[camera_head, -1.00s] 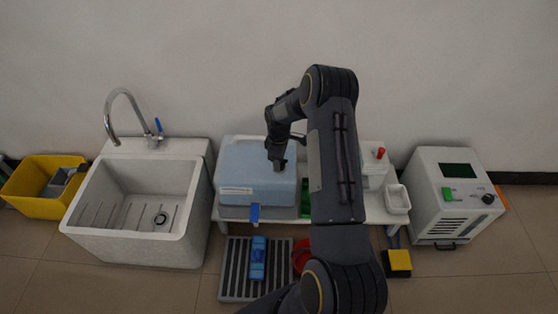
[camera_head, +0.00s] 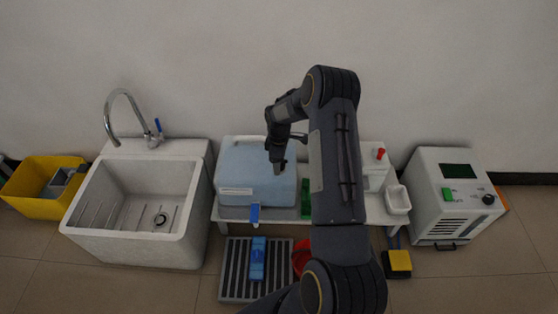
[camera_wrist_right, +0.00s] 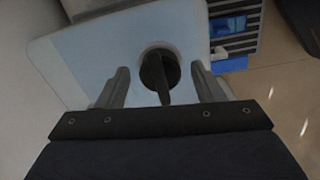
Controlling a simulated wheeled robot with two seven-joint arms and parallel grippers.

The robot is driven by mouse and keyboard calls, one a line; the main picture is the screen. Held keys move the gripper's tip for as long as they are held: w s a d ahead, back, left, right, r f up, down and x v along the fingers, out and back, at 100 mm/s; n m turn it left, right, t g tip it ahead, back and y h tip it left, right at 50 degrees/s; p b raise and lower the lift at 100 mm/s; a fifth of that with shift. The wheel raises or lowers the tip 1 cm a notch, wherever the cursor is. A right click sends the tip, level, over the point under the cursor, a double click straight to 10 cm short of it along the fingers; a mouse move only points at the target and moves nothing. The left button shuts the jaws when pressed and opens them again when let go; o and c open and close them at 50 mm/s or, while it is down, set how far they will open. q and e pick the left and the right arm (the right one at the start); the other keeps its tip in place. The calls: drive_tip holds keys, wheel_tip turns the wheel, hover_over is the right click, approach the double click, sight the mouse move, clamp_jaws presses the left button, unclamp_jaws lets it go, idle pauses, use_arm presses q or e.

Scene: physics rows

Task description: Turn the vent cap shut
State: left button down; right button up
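The vent cap (camera_wrist_right: 157,70) is a dark round knob with a straight bar across it, on top of the pale blue container (camera_head: 235,166). The container's top also shows in the right wrist view (camera_wrist_right: 95,58). My right gripper (camera_wrist_right: 160,72) is open, with one finger on each side of the cap and visible gaps between the fingers and the knob. In the head view the right gripper (camera_head: 279,168) is over the container's right part and the cap cannot be made out there. My left gripper is not in view.
The container stands on a low white bench (camera_head: 232,214), with a blue tap (camera_head: 254,213) at its front. A sink (camera_head: 140,215) is at left, a white machine (camera_head: 448,205) at right. A slatted mat (camera_head: 230,275) with a blue item (camera_head: 258,262) lies in front.

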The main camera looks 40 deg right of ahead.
wheel_tip(320, 180, up, 8)
drive_tip(key=shift+f+p, duration=0.1)
drive_tip(key=shift+p, duration=0.75)
